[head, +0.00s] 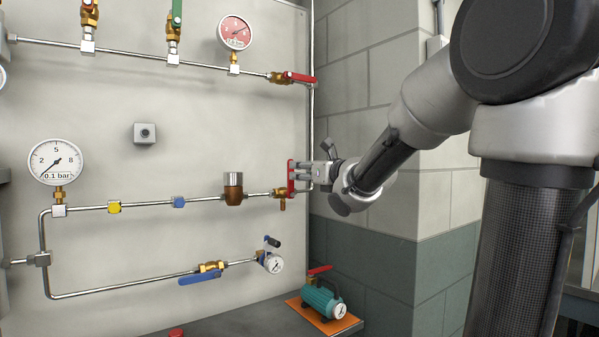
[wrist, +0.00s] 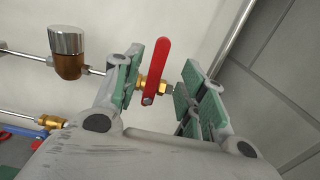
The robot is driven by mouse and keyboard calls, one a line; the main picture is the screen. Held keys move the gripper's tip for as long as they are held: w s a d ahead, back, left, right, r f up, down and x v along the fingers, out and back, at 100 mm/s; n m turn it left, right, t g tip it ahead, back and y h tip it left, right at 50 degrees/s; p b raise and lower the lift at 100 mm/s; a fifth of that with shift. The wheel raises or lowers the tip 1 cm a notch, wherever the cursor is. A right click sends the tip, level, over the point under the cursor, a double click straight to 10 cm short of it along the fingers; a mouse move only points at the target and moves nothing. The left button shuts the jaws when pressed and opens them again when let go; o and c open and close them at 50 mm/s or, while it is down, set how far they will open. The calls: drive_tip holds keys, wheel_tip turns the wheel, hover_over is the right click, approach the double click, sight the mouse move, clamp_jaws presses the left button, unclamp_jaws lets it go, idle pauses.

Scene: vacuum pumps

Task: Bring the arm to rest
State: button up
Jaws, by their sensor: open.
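My gripper (head: 312,172) is at the right end of the middle pipe on the panel, with my arm reaching in from the right. In the wrist view my gripper (wrist: 155,90) is open, its green-padded fingers apart on either side of a red valve lever (wrist: 156,72). Gaps show between the lever and both pads in that view. The red lever also shows in the head view (head: 291,178), upright across the pipe on a brass valve, partly hidden by my fingers there. The brass valve body (wrist: 154,86) shows behind the lever.
A brown and silver fitting (head: 233,189) sits on the same pipe to the left. A gauge (head: 55,162) reads 0.1 bar. A lower pipe carries a blue-handled valve (head: 210,272). A green pump (head: 323,302) stands on an orange mat below. A block wall (head: 370,80) stands right of the panel.

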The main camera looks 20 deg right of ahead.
drive_tip(key=shift+s+d, duration=0.1)
drive_tip(key=shift+s, duration=0.4)
drive_tip(key=s+d+f+m+g+h, duration=0.3)
drive_tip(key=s+d+f+m+g, duration=0.15)
drive_tip(key=f+m, duration=0.65)
drive_tip(key=s+d+f+m+g+h, duration=0.35)
drive_tip(key=s+f+m, duration=0.25)
drive_tip(key=m, duration=0.8)
drive_tip(key=s+a+f+m+g+y, duration=0.1)
drive_tip(key=s+a+f+m+g, duration=0.1)
drive_tip(key=s+m, duration=0.4)
drive_tip(key=s+a+f+m+g+y, duration=0.2)
drive_tip(key=s+a+m, duration=0.3)
drive_tip(key=s, duration=1)
drive_tip(key=shift+f+m+g, duration=0.65)
drive_tip(key=shift+m+g, duration=0.05)
drive_tip(key=shift+m, duration=0.3)
